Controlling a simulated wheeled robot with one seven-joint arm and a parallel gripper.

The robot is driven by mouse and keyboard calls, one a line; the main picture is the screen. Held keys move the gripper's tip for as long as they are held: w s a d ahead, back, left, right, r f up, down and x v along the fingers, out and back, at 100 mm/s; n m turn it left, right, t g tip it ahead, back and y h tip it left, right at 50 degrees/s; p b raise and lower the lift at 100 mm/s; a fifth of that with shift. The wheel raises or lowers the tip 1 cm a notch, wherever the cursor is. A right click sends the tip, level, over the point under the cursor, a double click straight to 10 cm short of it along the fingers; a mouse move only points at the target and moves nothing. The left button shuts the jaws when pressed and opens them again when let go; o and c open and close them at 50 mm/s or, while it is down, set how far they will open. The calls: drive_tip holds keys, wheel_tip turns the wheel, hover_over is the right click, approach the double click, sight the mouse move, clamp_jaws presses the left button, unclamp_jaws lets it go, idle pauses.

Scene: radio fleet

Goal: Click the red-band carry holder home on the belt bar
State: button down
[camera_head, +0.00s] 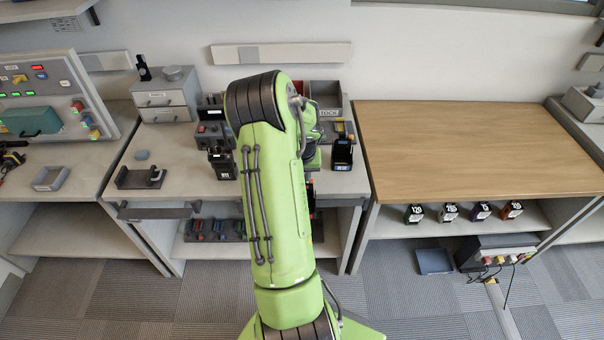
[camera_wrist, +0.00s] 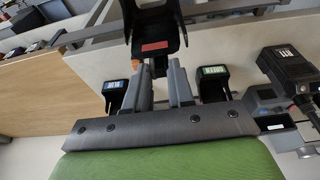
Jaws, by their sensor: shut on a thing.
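The red-band carry holder (camera_wrist: 155,47) is a black holder with a red stripe, at the top middle of the wrist view. My gripper (camera_wrist: 160,69) is shut on its lower part, between two grey fingers. In the head view my arm hides the gripper and most of the holder. A dark bar, apparently the belt bar (camera_head: 160,211), runs along the bench's front edge left of my arm. A grey bar also shows in the wrist view (camera_wrist: 228,10), right of the holder. I cannot tell whether the holder touches it.
A blue-label holder (camera_wrist: 113,88) and a green-label holder (camera_wrist: 213,75) stand either side of my fingers. A black radio (camera_wrist: 288,65) is at the right. The wooden tabletop (camera_head: 480,145) is clear. Several numbered items (camera_head: 450,212) sit on the shelf below it.

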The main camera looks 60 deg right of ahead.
drive_tip(key=shift+a+f+b, duration=0.1)
drive_tip(key=shift+f+b, duration=2.85)
drive_tip(key=shift+f, duration=0.2)
drive_tip(key=c, duration=0.9)
unclamp_jaws()
drive_tip(key=p+v, duration=0.2)
drive_tip(key=v, duration=1.3)
drive_tip(key=shift+r, duration=0.4)
